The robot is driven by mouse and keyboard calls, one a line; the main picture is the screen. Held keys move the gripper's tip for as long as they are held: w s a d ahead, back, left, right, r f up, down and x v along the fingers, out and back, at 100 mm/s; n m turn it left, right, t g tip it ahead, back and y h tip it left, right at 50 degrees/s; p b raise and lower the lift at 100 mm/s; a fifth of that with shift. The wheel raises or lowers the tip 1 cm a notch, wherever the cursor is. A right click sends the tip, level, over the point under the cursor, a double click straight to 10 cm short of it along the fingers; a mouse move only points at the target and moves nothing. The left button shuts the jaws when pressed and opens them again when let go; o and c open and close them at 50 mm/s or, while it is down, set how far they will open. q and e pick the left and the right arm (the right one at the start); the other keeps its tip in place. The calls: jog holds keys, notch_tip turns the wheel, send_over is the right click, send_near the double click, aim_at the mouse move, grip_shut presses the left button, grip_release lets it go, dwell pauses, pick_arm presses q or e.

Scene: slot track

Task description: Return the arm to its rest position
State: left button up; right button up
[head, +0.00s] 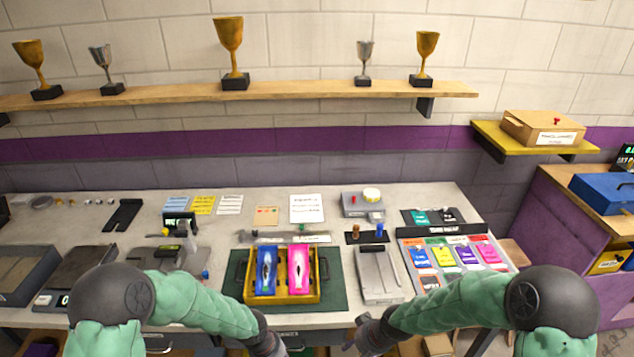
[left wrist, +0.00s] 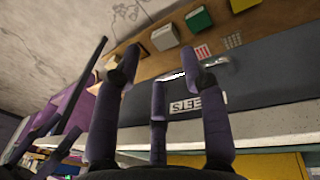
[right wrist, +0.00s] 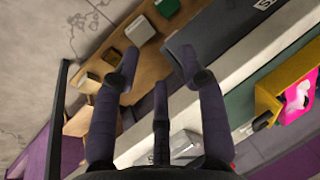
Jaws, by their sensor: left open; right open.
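My two green-sleeved arms reach in from the lower corners of the head view, bent inward. My left gripper (head: 272,346) is at the bottom edge of the head view, low in front of the bench's front edge and partly cut off. In the left wrist view its fingers (left wrist: 163,76) are spread with nothing between them. My right gripper (head: 362,338) is also low in front of the bench, right of the left one. In the right wrist view its fingers (right wrist: 160,66) are spread and empty. The two grippers are apart.
The workbench (head: 335,205) holds a yellow tray (head: 318,281) with a blue and a pink car body on a green mat (head: 336,305). A grey block (head: 378,272) and a card board (head: 440,231) stand to its right. Trophies line the shelf (head: 290,90) above.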

pick_arm(q)
jog(key=s+f+n+h, duration=0.1)
jog(key=s+f+n, duration=0.2)
jog(key=s+f, duration=0.8)
jog(key=s, duration=0.3)
jog(key=shift+s+d+f+g+h, duration=0.15)
jog(key=shift+s+d+g+h, duration=0.15)
jog(key=shift+s+d+h, duration=0.1)
pick_arm(e)
jog(key=s+f+m+g, duration=0.2)
jog(key=s+f, duration=1.2)
jog(key=s, duration=0.3)
jog(key=shift+s+a+f, duration=0.2)
jog(key=shift+a+f, duration=0.15)
jog(key=shift+a, duration=0.1)
